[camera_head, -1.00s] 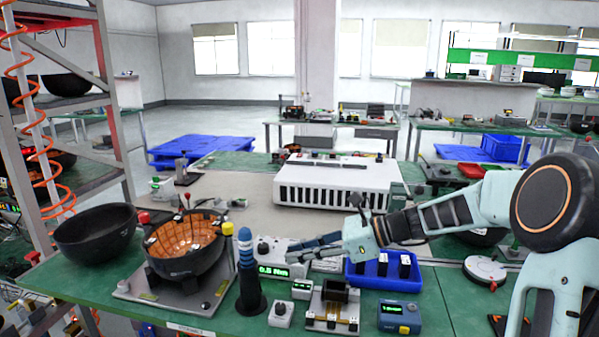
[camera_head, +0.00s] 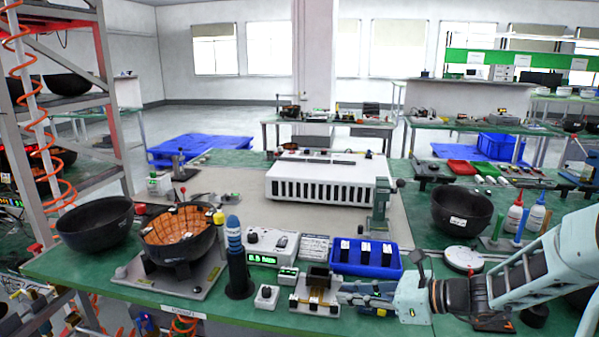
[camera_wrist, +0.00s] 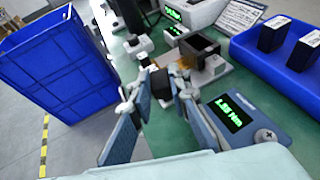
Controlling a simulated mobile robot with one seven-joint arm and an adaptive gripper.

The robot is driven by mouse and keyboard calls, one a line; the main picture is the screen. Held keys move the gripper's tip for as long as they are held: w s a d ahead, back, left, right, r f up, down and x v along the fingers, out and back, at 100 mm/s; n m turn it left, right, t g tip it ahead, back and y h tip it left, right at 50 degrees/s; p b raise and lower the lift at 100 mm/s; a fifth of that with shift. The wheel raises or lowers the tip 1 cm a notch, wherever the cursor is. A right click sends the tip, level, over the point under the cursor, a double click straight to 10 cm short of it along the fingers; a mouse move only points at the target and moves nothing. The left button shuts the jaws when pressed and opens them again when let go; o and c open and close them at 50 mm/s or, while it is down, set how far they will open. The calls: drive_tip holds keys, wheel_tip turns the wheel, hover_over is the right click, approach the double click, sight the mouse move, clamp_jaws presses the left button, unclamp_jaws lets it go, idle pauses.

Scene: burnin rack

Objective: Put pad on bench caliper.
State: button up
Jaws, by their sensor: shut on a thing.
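My gripper (camera_wrist: 162,90) is shut on a small dark block (camera_wrist: 160,83), seemingly the pad, between its fingertips in the wrist view. In the head view my gripper (camera_head: 343,291) is low over the bench's front, and its fingers hide the block. A blue box with a green readout (camera_wrist: 240,112), probably the bench caliper, lies right of my gripper in the wrist view. In the head view this box (camera_head: 376,312) is mostly hidden behind my gripper. A pale fixture with a black open-topped block (camera_wrist: 200,48) stands just beyond the fingertips, also in the head view (camera_head: 318,279).
A blue tray (camera_head: 345,268) with several black blocks stands behind my gripper. A blue-handled tool (camera_head: 236,258) stands upright to the left, near a bowl on a plate (camera_head: 178,240). A round white gauge (camera_head: 463,258) lies to the right. A blue crate (camera_wrist: 60,62) stands beyond the bench edge.

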sight(360, 326)
drive_tip(key=shift+s+d+f+m+t+h, duration=0.25)
drive_tip(key=shift+s+d+f, duration=0.1)
drive_tip(key=shift+s+d, duration=0.2)
drive_tip(key=shift+s+d+f+m+t+h, duration=0.15)
drive_tip(key=shift+s+d+f+m, duration=0.15)
drive_tip(key=shift+s+d, duration=0.2)
drive_tip(key=shift+w+r+p, duration=0.1)
drive_tip(key=shift+r+p, duration=0.55)
drive_tip(key=shift+p, duration=0.3)
wheel_tip(360, 326, up, 13)
drive_tip(key=p, duration=1.9)
drive_tip(key=shift+w+a, duration=0.1)
drive_tip(key=shift+w, duration=0.05)
